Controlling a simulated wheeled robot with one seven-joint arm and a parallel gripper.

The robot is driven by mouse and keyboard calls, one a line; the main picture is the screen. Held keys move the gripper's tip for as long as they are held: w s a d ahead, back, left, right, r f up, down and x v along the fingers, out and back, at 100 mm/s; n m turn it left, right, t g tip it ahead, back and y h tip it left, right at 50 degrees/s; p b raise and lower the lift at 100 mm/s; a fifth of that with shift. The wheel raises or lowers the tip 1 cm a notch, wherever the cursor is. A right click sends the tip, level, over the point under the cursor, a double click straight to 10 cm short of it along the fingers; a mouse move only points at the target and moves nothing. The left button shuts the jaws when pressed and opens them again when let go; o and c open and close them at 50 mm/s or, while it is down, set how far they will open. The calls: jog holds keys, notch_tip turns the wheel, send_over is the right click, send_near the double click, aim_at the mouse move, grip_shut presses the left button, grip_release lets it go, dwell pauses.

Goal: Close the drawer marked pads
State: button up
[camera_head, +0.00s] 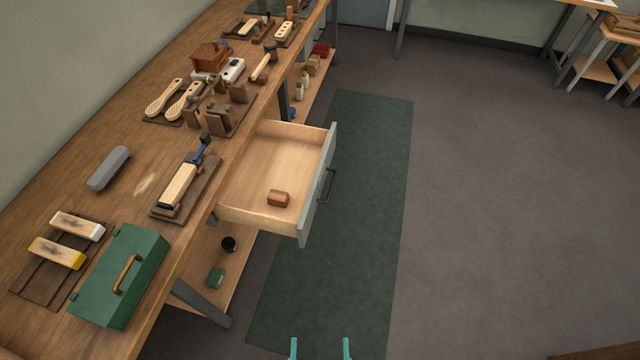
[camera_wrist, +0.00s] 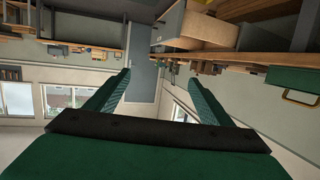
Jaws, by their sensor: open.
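A wooden drawer (camera_head: 262,165) with a grey-green front (camera_head: 318,190) and a dark bar handle (camera_head: 326,186) is pulled well out from under the workbench. A small brown block (camera_head: 278,198) lies inside it. No marking on the drawer front is readable from here. The drawer's underside or side (camera_wrist: 196,36) seems to show in the wrist view, which looks upside down. My gripper (camera_head: 320,347) is at the bottom edge of the head view, apart from the drawer. Its two green fingers are spread in the wrist view (camera_wrist: 160,92), with nothing between them.
The workbench (camera_head: 130,150) on the left carries brushes, wooden blocks and a green toolbox (camera_head: 122,274). A lower shelf (camera_head: 232,258) holds small items. A dark green mat (camera_head: 345,240) and open grey floor (camera_head: 500,200) lie clear to the drawer's right.

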jog(key=shift+s, duration=0.25)
